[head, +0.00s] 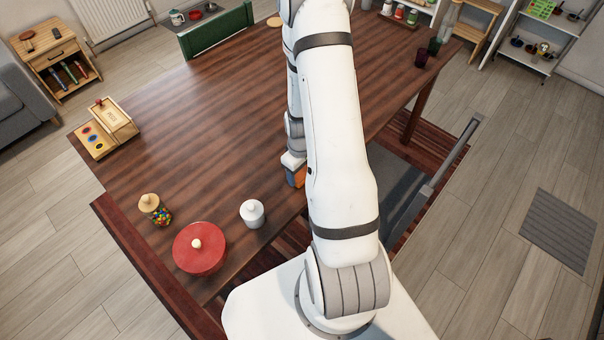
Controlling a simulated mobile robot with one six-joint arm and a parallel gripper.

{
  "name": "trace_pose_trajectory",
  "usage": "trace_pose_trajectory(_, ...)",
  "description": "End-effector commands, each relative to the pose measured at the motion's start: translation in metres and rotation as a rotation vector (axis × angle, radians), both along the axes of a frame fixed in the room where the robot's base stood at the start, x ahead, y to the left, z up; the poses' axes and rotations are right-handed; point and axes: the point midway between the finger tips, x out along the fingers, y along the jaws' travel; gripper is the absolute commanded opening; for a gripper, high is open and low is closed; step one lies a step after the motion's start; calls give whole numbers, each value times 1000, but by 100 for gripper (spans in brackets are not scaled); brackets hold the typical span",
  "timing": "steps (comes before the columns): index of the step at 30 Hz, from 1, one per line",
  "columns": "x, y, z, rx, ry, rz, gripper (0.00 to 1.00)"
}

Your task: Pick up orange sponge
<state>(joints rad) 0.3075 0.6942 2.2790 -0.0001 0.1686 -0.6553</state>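A small orange piece, which looks like the orange sponge (299,178), shows at the near edge of the dark wooden table. Most of it is hidden behind my white forearm. My gripper (293,164) points down just above and beside it. The fingertips are too small and too covered to see whether they are apart or closed on the sponge, and I cannot tell whether they touch it.
On the table (190,120), a red lidded pot (199,250), a white jar (252,213) and a candy jar (155,210) stand left of my gripper. A wooden box (105,128) sits at the left edge. Dark cups (422,57) stand far right. The middle is clear.

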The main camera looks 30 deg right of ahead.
Motion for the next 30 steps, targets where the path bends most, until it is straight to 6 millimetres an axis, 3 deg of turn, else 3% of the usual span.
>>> trace_pose_trajectory(7, 0, 0, 0, 0, 0, 0, 42)
trace_pose_trajectory(17, 0, 0, 3, -1, -1, 1, 41)
trace_pose_trajectory(23, 1, 0, 18, -1, -4, 1, 41)
trace_pose_trajectory(30, 1, 0, 52, -1, -5, 1, 41)
